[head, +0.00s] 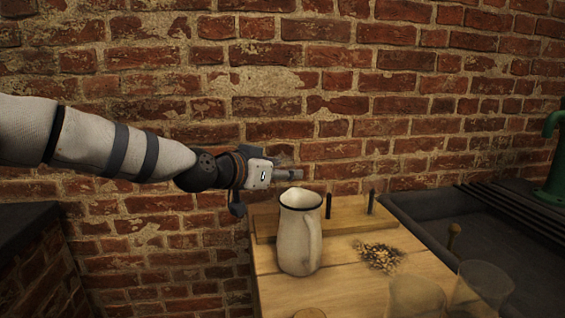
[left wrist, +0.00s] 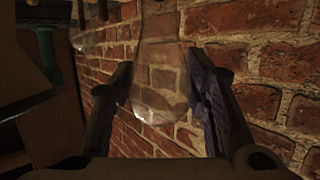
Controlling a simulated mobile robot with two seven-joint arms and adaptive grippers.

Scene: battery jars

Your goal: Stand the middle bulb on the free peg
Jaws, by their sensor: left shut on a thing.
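My left gripper (head: 291,174) is above the back left of the wooden table, near the brick wall. In the left wrist view its two fingers (left wrist: 158,98) are closed on either side of a clear glass bulb (left wrist: 157,70), with bricks showing through the glass. The bulb's upper part runs out of the frame, and I cannot make it out in the head view. A wooden board (head: 265,222) at the back of the table carries two dark upright pegs, a left one (head: 328,206) and a right one (head: 371,202). No bulb is clearly visible on either. My right gripper is not in view.
A cream jug (head: 299,240) stands in front of the board, below my gripper. A dark sink (head: 432,222) adjoins the table, with a green pump (head: 553,180).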

